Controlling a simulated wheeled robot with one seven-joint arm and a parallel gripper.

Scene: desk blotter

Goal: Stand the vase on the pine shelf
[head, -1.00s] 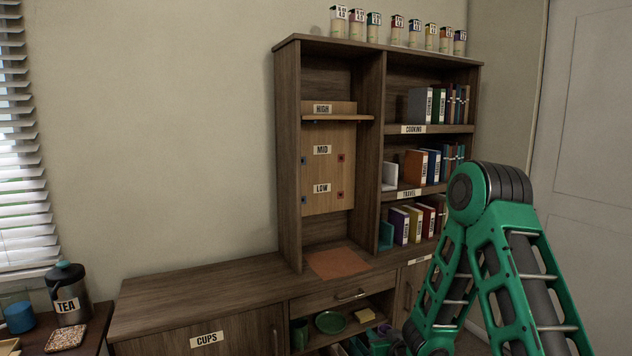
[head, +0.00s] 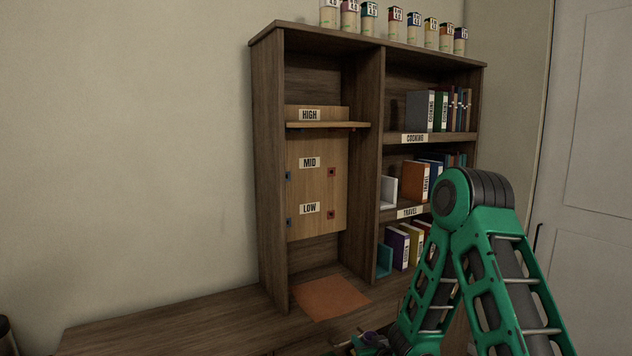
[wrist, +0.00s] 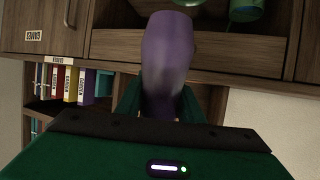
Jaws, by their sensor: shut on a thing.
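The purple vase (wrist: 168,50) fills the upper middle of the wrist view, somewhat blurred. My gripper (wrist: 160,100) is shut on it, with green fingers on both sides of its lower part. In the head view the gripper is at the bottom edge, mostly cut off, with a small purple patch beside it. The pine shelf (head: 340,126) is a pale board at the HIGH label in the left bay of the bookcase. It looks bare. The vase is well below it and in front.
Below the shelf is a pale back panel (head: 318,190) with MID and LOW labels and blue and red marks. An orange-brown mat (head: 331,298) lies on the cabinet top (head: 200,325). Books (head: 416,184) fill the right bay. Several labelled jars (head: 397,25) stand on top.

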